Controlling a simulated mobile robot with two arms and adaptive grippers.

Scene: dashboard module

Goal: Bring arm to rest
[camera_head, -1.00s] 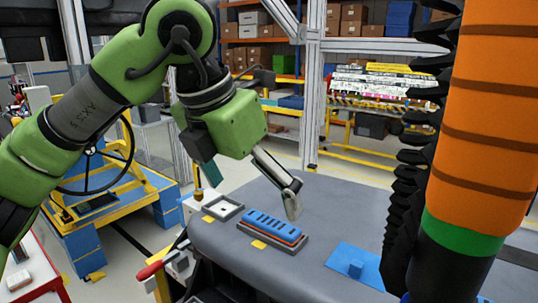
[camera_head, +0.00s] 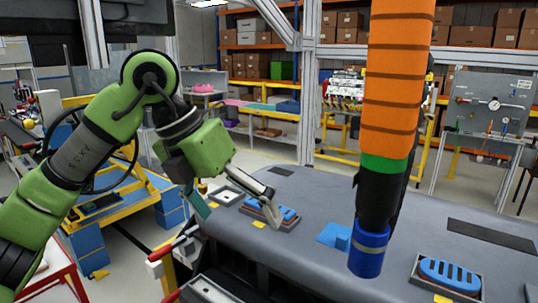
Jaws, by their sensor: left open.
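My left arm comes in from the left. My left gripper (camera_head: 268,208) is open and empty as far as I can see. Its fingers point down to the right, in front of part of a blue module (camera_head: 288,213) in a dark tray on the grey workbench (camera_head: 300,254). Whether the fingertips touch the module cannot be told. My right gripper is not in view.
A thick orange ribbed tube (camera_head: 397,75) with a blue lower end (camera_head: 367,257) hangs over the bench. A second blue module (camera_head: 449,272) sits in a tray at the right. A blue pad (camera_head: 333,236) lies between. A frame post (camera_head: 309,90) stands behind.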

